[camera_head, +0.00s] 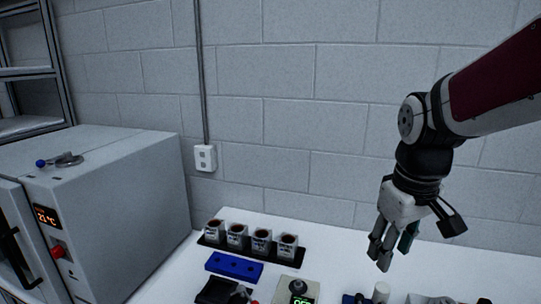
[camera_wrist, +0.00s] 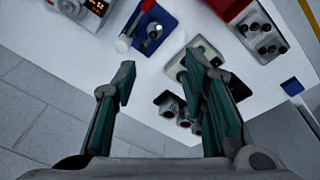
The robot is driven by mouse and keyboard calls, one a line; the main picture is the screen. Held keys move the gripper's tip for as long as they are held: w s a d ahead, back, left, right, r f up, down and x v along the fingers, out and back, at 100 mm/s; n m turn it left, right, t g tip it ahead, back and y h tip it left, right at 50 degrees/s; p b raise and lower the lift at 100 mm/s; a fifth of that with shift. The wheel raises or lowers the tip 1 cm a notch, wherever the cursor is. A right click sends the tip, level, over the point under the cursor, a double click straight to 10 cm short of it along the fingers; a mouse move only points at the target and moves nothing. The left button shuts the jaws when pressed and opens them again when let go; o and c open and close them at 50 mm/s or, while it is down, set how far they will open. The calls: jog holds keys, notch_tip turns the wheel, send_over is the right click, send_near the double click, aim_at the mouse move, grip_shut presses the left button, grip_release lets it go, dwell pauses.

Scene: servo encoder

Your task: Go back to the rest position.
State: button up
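My gripper (camera_head: 382,252) hangs at the right in the head view, fingers pointing down, above the white table and in front of the block wall. It also shows in the wrist view (camera_wrist: 162,72), where its two green-padded fingers are spread apart with nothing held between them. The tabletop (camera_wrist: 255,90) lies some way below the fingers. My gripper touches nothing that I can see.
A black rack of several labelled cups (camera_head: 262,241) stands near the wall, with a blue block (camera_head: 234,267) before it. A white oven (camera_head: 120,215) stands at left. Devices line the table's front, including a white cylinder (camera_head: 381,292). Space around my gripper is clear.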

jog(key=s+a+r+m+t, duration=0.1)
jog(key=s+r+m, duration=0.1)
jog(key=s, duration=0.4)
jog(key=s+a+r+m+t, duration=0.1)
jog(key=s+m+t, duration=0.1)
jog(key=s, duration=0.4)
jog(key=shift+s+a+r+t+b, duration=0.25)
jog(key=shift+s+r+t+b, duration=0.05)
jog(key=shift+r+b, duration=0.1)
